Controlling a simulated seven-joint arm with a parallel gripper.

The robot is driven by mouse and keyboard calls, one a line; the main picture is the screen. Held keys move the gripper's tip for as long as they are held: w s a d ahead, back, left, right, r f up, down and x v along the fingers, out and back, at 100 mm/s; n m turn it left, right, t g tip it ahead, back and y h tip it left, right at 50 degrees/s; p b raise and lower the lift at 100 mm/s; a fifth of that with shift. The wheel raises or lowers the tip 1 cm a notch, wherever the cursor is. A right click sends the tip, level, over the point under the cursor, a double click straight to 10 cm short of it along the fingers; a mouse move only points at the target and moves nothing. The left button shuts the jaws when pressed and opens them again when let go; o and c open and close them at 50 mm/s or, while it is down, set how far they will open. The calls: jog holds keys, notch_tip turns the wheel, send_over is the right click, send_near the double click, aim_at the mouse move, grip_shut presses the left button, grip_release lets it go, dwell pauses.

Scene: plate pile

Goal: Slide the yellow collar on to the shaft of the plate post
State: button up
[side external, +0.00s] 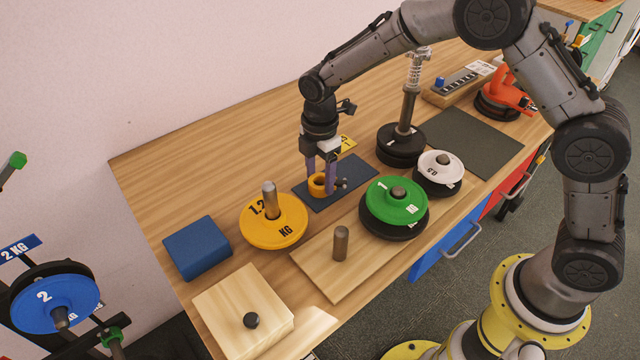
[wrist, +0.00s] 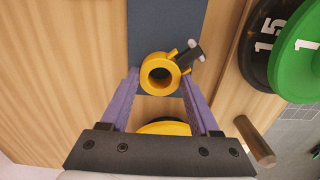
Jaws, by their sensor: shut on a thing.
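Several upright posts show, and I cannot tell which is the plate post. A metal shaft (side external: 269,192) rises through a yellow plate (side external: 288,212) to the left of my gripper. A taller shaft (side external: 408,112) with a spring stands on black plates behind.
A wooden board (side external: 318,268) carries a short bare peg (side external: 341,243) and a green plate (side external: 383,207) on black plates. A white plate (side external: 434,160) lies behind. A blue block (side external: 197,247) and a knobbed wooden box (side external: 240,300) are at left. The back left of the bench is clear.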

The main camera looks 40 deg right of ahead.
grip_shut()
jog(key=shift+r, duration=0.1)
jog(key=shift+r, duration=0.45)
notch_tip(320, 180, up, 2)
jog(key=shift+r, duration=0.15)
jog(key=s+d+r, duration=0.3)
jog(key=s+r, duration=0.6)
jog(key=s, duration=0.4)
jog(key=shift+s+d+r, duration=0.3)
jog(key=shift+d+r, duration=0.05)
